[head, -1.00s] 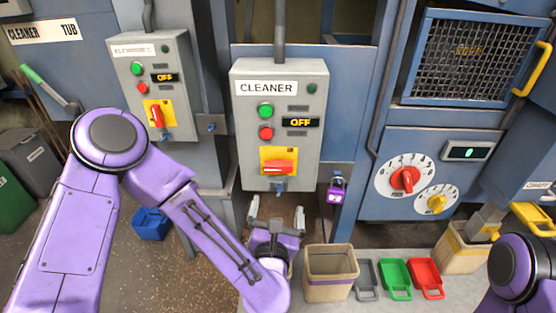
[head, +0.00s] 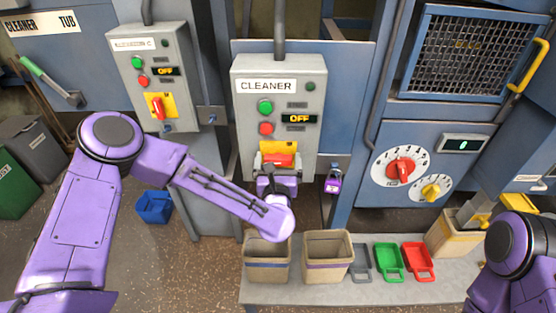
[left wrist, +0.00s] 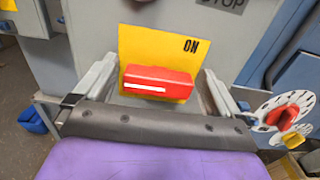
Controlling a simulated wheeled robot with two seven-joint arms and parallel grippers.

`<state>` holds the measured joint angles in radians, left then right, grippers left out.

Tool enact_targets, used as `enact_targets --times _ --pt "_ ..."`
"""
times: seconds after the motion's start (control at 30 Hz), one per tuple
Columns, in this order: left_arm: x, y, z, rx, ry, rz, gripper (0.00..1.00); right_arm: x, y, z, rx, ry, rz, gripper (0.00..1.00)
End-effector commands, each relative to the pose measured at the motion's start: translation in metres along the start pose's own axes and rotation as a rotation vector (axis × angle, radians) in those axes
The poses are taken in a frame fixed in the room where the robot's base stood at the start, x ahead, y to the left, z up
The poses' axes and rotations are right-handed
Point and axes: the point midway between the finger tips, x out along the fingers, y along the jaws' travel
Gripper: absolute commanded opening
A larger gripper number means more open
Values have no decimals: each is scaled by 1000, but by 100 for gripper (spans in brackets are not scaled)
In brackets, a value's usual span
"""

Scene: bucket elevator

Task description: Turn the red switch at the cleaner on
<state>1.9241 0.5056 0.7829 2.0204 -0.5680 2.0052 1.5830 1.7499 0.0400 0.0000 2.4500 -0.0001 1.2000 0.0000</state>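The red switch (head: 278,160) sits on a yellow plate (head: 270,146) low on the grey CLEANER box (head: 306,143). Its handle lies level, and the box's display (head: 299,119) reads OFF. In the left wrist view the red switch (left wrist: 158,82) is centred on its yellow plate (left wrist: 140,45), with ON printed at the plate's upper right. My left gripper (head: 278,163) is open in front of it. In the left wrist view its fingers (left wrist: 160,76) stand one on each side of the handle, with visible gaps. My right gripper is out of view; only part of that arm shows.
A similar box (head: 183,60) with a red switch stands to the left. A purple padlock (head: 333,182) hangs right of the CLEANER box. Below are tan bins (head: 327,272) and coloured scoops (head: 388,262) on a bench. A red dial (head: 402,170) is further right.

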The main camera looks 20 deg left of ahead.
Motion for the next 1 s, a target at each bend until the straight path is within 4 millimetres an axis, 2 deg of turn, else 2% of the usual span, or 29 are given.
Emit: enact_targets --times 0.03,0.1,0.13,0.57,1.0 --pt "0 0 0 0 0 0 80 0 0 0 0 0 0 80" --pt "0 0 0 1 0 0 58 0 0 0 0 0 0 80" --pt "0 0 0 1 0 0 50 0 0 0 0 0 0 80" --pt "0 -1 -1 63 -1 -1 50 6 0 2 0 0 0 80" --pt "0 -5 -2 412 -4 -1 50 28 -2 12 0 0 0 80"
